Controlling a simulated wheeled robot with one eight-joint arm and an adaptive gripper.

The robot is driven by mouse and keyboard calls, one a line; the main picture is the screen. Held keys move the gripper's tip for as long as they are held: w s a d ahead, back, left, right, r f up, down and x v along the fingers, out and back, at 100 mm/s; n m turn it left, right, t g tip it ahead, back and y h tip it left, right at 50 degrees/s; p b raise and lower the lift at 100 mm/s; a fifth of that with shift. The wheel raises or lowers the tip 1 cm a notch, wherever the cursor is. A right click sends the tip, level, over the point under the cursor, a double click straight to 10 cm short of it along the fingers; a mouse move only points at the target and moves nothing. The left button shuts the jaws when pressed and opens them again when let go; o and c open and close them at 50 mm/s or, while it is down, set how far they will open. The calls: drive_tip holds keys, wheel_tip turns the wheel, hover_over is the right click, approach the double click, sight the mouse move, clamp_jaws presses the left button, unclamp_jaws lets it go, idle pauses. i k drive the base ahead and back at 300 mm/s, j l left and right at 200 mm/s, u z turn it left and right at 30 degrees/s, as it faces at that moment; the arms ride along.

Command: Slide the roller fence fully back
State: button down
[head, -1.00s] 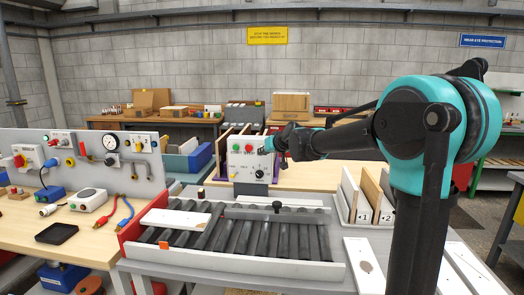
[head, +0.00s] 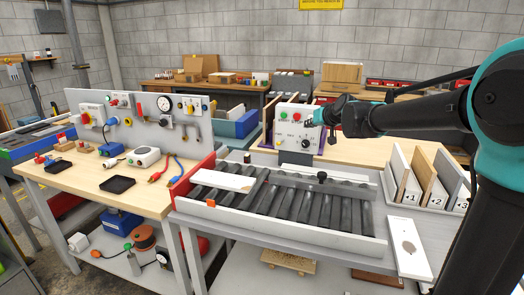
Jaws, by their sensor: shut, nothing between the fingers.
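The roller fence (head: 347,187) is a grey bar with a black knob (head: 322,176) on top. It lies along the back part of the roller bed (head: 300,210), whose dark rollers show in front of it. A white board (head: 222,180) lies on the left rollers, beside the fence's left end. My gripper (head: 311,118) is shut and empty. It is raised behind and above the fence, apart from the knob, at the right edge of the control box (head: 292,130). Its fingertips are small and partly lost against the box.
Upright numbered boards stand in a rack (head: 393,188) at the right. A white board with a dark spot (head: 409,248) lies at the front right. An orange piece (head: 211,203) sits at the bed's front left. A workbench (head: 70,170) with a gauge panel stands at the left.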

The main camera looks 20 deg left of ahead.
sight(319, 186)
drive_tip(key=k+l, duration=0.8)
drive_tip(key=l, duration=0.05)
